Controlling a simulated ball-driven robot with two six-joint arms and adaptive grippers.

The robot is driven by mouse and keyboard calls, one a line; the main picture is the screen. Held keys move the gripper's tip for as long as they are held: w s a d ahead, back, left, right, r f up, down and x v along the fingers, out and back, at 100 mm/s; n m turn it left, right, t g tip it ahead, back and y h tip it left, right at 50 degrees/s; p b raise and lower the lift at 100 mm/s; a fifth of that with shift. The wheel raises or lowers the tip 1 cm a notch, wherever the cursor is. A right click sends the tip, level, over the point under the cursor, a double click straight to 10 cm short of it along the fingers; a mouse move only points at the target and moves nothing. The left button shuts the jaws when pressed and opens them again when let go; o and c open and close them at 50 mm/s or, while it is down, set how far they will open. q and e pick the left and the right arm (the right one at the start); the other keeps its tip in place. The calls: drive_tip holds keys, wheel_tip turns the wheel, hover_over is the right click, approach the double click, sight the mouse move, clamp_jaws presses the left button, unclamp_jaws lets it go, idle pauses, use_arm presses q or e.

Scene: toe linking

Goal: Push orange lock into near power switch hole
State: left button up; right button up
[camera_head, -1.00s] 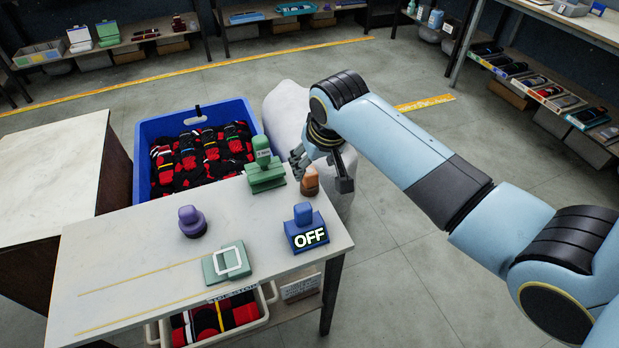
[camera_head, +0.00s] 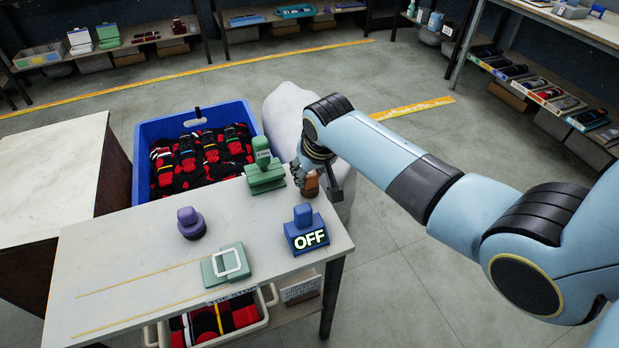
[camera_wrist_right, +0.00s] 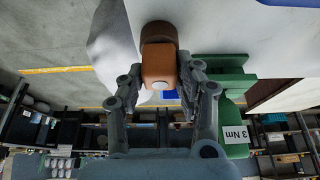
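The orange lock (camera_head: 310,184), orange-brown with a darker base, stands at the table's far right edge. My right gripper (camera_head: 303,174) is at it from the far side. In the right wrist view the lock (camera_wrist_right: 159,66) lies between the two fingers of my right gripper (camera_wrist_right: 164,78); they look open, with small gaps beside it, though contact is hard to judge. The blue power switch (camera_head: 305,238), marked OFF and with a blue knob on top, stands nearer on the table. Its hole cannot be made out. My left gripper is not in view.
A green device (camera_head: 264,178) stands close left of the lock and shows in the right wrist view (camera_wrist_right: 222,84). A purple knob (camera_head: 191,224) and a green plate with a white frame (camera_head: 226,265) are on the table (camera_head: 130,245). A blue sock crate (camera_head: 150,125) is behind.

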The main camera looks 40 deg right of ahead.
sight(314, 173)
clamp_jaws()
drive_tip(key=shift+r, duration=0.5)
drive_tip(key=r, duration=0.2)
drive_tip(key=s+r, duration=0.1)
drive_tip(key=shift+d+r+p, duration=0.25)
drive_tip(key=shift+r+p, duration=0.05)
drive_tip(key=shift+r, duration=0.05)
drive_tip(key=s+d+r, duration=0.4)
drive_tip(key=s+r, duration=0.2)
drive_tip(key=s, duration=0.3)
drive_tip(key=shift+s+d+r+p, duration=0.15)
drive_tip(key=shift+s+d+p, duration=0.15)
drive_tip(key=shift+p, duration=0.15)
drive_tip(key=shift+o, duration=0.8)
unclamp_jaws()
clamp_jaws()
